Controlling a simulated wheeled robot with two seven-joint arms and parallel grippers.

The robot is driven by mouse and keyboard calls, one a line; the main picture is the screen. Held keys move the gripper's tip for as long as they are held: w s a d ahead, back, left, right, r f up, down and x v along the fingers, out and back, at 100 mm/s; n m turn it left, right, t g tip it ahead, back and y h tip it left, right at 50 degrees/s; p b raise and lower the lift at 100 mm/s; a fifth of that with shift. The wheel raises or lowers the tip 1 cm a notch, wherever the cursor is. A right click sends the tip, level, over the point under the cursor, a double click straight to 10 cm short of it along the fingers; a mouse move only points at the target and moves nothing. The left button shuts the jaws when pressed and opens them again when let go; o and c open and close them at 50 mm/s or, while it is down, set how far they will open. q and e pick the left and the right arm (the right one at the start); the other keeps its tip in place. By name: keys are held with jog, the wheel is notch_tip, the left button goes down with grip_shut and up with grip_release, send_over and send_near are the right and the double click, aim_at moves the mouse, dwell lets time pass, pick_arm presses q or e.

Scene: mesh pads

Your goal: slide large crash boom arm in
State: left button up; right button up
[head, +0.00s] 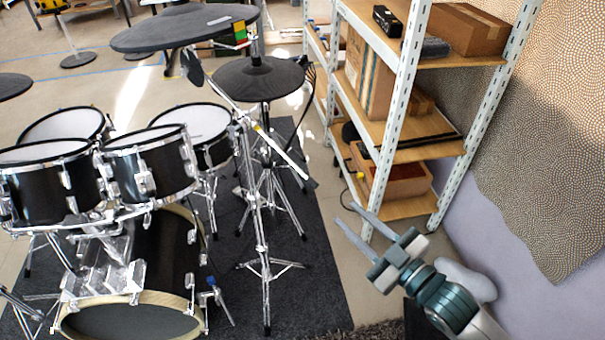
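The large crash cymbal (185,28) is dark and sits at the upper middle left, on a stand (262,235) with spread tripod legs. Its boom arm (283,152) is a thin metal rod that slants from under the cymbal down to the right. It passes the stand's top, where a small yellow patch shows, and its lower right end sticks out well beyond the stand. My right gripper (346,216) is at the lower right, with its two fingers apart and nothing between them. It is clear of the boom arm's end, below and right of it. My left gripper is out of view.
Black drums (150,172) and a bass drum (130,320) fill the left. A smaller dark cymbal (258,79) stands behind the boom arm. A white-framed shelf (398,115) with boxes rises behind my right gripper, beside a patterned wall panel (545,150). Bare floor lies between mat and shelf.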

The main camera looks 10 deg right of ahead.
aim_at(305, 176)
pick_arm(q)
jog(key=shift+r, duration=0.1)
pick_arm(e)
jog(key=shift+w, duration=0.2)
